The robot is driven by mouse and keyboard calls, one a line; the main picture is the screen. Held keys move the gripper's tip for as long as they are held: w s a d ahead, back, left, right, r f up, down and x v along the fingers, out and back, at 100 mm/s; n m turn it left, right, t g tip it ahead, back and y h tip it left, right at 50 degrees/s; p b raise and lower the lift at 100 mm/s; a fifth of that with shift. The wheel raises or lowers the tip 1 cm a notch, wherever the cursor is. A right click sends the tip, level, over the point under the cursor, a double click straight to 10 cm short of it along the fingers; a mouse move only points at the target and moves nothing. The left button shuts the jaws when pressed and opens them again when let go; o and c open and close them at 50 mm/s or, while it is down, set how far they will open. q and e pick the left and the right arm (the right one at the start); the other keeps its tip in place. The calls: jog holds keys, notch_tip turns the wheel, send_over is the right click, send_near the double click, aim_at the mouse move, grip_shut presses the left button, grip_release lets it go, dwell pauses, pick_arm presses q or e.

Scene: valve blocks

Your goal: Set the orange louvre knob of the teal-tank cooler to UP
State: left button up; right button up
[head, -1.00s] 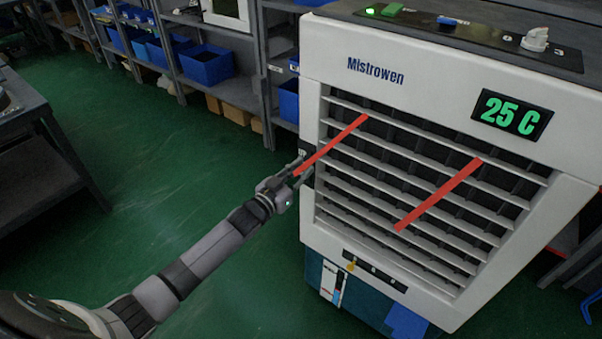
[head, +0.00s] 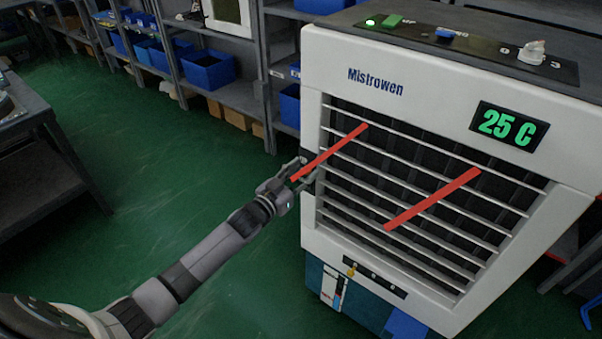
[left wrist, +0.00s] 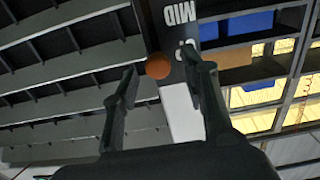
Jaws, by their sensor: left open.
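The white cooler (head: 318,190) marked Mistrowen stands at the right in the head view, with its teal tank (head: 365,307) at the bottom. The orange knob (left wrist: 158,66) shows in the left wrist view, on a dark strip with an inverted MID label (left wrist: 181,11) and another, partly hidden label. My left gripper (head: 308,170) is at the cooler's left edge in the head view. It is open, with one finger on either side of the knob in the left wrist view; contact is not clear. The knob is hidden in the head view. My right gripper is out of view.
Red ribbons (head: 433,199) hang out from the louvre slats (head: 400,222). A small yellow knob (head: 351,270) sits on the lower front panel. Shelves with blue bins (head: 208,69) stand behind. Green floor (head: 150,170) is clear left of the cooler.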

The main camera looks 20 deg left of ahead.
pick_arm(q)
jog(key=v, duration=1.2)
jog(key=shift+f, duration=0.15)
jog(key=s+a+f+n+g+y, duration=0.1)
jog(key=s+f+g, duration=0.3)
jog(key=f, duration=0.7)
jog(key=s+a+f+g+y, duration=0.15)
jog(key=s+f, duration=0.35)
jog(key=f, duration=0.6)
jog(key=s+f+n+g+y, duration=0.15)
jog(key=s+f, duration=0.35)
jog(key=f, duration=0.6)
jog(key=s+d+f+g, duration=0.2)
jog(key=s+f, duration=0.4)
jog(key=s, duration=0.4)
jog(key=s+d+f+m+g, duration=0.1)
jog(key=s+d+f+g, duration=0.2)
jog(key=s, duration=0.8)
jog(key=s+d+f+m+g, duration=0.1)
jog(key=s+d+f+g, duration=0.2)
jog(key=s+f, duration=0.5)
jog(key=s+g, duration=0.1)
jog(key=s, duration=0.2)
jog(key=shift+s+f, duration=0.2)
jog(key=shift+f, duration=0.15)
